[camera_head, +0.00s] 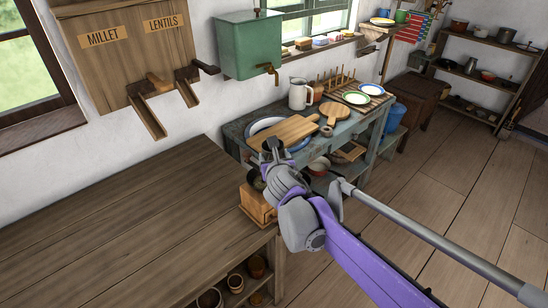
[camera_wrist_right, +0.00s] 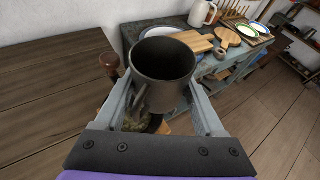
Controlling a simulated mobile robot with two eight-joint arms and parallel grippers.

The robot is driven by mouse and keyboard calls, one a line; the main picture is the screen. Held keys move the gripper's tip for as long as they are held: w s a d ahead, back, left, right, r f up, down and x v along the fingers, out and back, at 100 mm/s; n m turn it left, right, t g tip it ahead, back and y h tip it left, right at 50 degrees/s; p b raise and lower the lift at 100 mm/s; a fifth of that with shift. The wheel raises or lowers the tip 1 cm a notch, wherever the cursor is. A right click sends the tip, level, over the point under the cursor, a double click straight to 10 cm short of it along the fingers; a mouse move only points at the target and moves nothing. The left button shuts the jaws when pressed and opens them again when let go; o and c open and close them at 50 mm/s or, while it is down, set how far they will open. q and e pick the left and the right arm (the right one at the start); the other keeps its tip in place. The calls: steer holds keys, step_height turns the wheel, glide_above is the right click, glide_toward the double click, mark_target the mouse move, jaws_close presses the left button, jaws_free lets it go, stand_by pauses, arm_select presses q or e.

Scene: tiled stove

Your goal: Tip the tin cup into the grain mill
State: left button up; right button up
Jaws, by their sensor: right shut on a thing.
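The dark grey tin cup (camera_wrist_right: 163,72) is between the fingers of my right gripper (camera_wrist_right: 165,100), which is shut on it. Its round mouth faces up toward the wrist camera, and the inside looks dark; I cannot tell what is in it. In the head view my right gripper (camera_head: 271,152) is above and slightly right of the wooden grain mill (camera_head: 258,208). The mill stands at the right end of the wooden table, partly hidden by the gripper. In the wrist view the mill lies below the cup, mostly hidden, with a reddish-brown knob (camera_wrist_right: 109,62) beside it. My left gripper is not in view.
The wooden table (camera_head: 120,215) is bare left of the mill. Millet and lentil dispensers (camera_head: 128,50) hang on the wall above it. A green side table (camera_head: 350,125) behind holds a cutting board (camera_head: 284,131), a white jug (camera_head: 300,94) and plates. Floor is free at right.

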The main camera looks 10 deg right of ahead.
steer(key=shift+r+p, duration=1.2)
steer(key=shift+r, duration=1.45)
steer(key=shift+f, duration=0.15)
